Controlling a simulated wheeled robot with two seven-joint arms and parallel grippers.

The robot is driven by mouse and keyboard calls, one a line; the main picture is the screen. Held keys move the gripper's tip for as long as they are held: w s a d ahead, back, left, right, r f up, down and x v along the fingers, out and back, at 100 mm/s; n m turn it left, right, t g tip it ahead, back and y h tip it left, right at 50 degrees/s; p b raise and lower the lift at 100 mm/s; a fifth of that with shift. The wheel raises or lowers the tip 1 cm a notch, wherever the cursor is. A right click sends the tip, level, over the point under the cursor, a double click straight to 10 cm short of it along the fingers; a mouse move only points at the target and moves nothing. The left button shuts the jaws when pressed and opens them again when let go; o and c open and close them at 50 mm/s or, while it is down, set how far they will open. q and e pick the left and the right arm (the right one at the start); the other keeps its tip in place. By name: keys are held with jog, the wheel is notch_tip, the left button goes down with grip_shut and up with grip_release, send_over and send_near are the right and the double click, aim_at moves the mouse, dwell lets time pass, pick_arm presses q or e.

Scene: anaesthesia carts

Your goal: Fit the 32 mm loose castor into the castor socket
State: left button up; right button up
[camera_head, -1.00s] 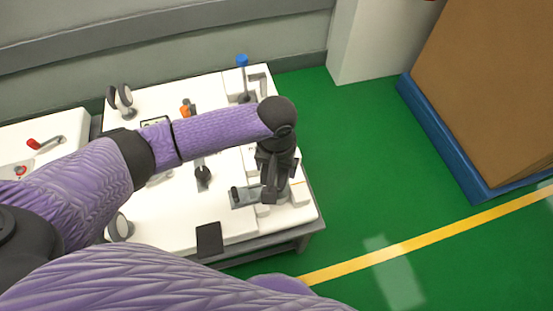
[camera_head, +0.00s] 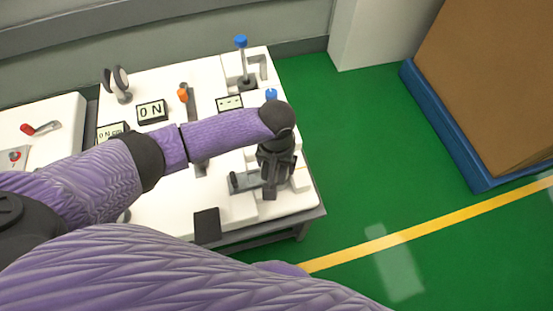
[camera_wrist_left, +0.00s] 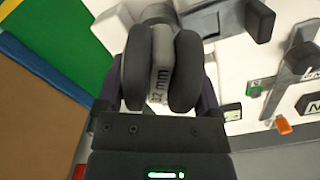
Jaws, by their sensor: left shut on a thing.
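My left gripper (camera_head: 270,191) is at the right front of the white cart top (camera_head: 228,207), pointing down. In the left wrist view the gripper (camera_wrist_left: 158,105) is shut on a grey twin-wheel castor (camera_wrist_left: 183,70), with "32 mm" printed on its pale middle part. The castor's far end is hidden by its own wheels. I cannot pick out the castor socket; whether the castor touches anything below is hidden. My right gripper is not in view.
Another grey twin-wheel piece (camera_head: 118,84) stands at the back left. A grey bracket (camera_head: 243,182) lies beside my gripper. Green floor (camera_head: 340,150) is free to the right.

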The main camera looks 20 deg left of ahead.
pick_arm(q)
jog(key=o, duration=1)
jog(key=shift+r, duration=0.1)
notch_tip(320, 180, up, 9)
jog(key=p, duration=0.5)
jog(key=shift+r+p, duration=0.15)
jog(key=shift+p, duration=0.25)
jog(key=shift+r, duration=0.25)
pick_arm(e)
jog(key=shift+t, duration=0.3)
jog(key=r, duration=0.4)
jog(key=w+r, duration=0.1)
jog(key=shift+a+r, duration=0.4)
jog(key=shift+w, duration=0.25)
